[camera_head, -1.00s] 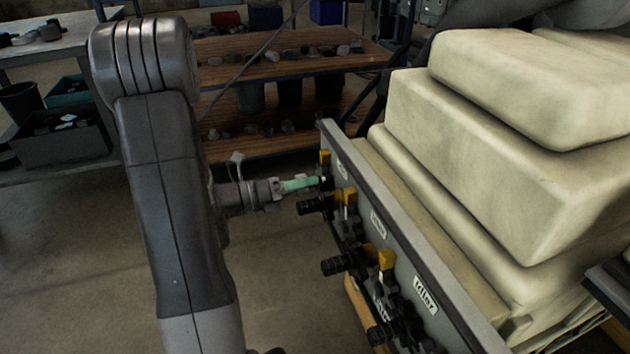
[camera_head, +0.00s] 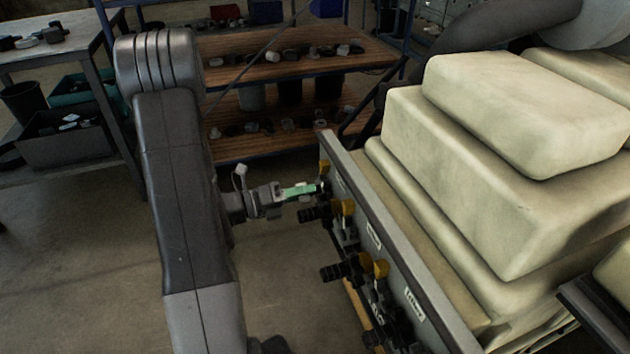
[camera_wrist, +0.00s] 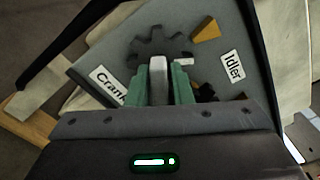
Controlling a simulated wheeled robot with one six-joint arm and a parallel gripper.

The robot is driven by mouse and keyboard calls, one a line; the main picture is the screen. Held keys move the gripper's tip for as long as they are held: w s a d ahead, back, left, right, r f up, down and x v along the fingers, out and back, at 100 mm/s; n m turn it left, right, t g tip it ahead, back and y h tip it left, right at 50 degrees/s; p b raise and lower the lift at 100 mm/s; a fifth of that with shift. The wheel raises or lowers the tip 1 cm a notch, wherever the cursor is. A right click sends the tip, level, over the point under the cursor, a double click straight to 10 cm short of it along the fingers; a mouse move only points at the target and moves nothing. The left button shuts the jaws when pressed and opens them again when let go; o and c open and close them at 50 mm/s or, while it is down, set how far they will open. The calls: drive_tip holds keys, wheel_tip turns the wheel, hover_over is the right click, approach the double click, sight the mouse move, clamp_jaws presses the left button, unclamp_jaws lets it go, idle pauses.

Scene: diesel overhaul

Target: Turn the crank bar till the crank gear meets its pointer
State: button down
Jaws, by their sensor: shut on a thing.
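In the wrist view my gripper (camera_wrist: 160,88) has its green fingers shut on a pale grey bar (camera_wrist: 158,68), which stands before a dark toothed gear (camera_wrist: 150,46). The gear is on the panel between the label "Crank" (camera_wrist: 108,86) and the label "Idler" (camera_wrist: 233,66). A short white mark (camera_wrist: 184,61) shows right of the bar. A yellow pointer (camera_wrist: 207,32) lies above and right of that mark, with a gap between them. The bar and fingers hide part of the gear. In the head view my gripper (camera_head: 303,190) is at the panel's far end.
The grey panel (camera_head: 398,262) carries several dark gears and yellow pointers along its face. Large cream blocks (camera_head: 500,180) stand behind it. A wooden shelf (camera_head: 290,68) with small parts is at the back. A bench (camera_head: 58,48) stands left.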

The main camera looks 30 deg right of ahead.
drive_tip(key=n+p, duration=0.1)
drive_tip(key=p, duration=0.2)
drive_tip(key=shift+r, duration=0.35)
drive_tip(key=shift+f+n+p, duration=0.1)
drive_tip(key=shift+n+p, duration=0.7)
drive_tip(key=shift+p, duration=0.15)
drive_tip(key=shift+f, duration=0.25)
drive_tip(key=shift+r+n+p, duration=0.3)
drive_tip(key=shift+n+p, duration=0.4)
drive_tip(key=shift+p, duration=0.55)
drive_tip(key=shift+f+n+p, duration=0.15)
drive_tip(key=shift+n+p, duration=0.75)
drive_tip(key=shift+p, duration=0.35)
drive_tip(key=c, duration=1)
unclamp_jaws()
drive_tip(key=shift+f+b, duration=0.15)
drive_tip(key=shift+b, duration=0.15)
drive_tip(key=shift+o, duration=0.2)
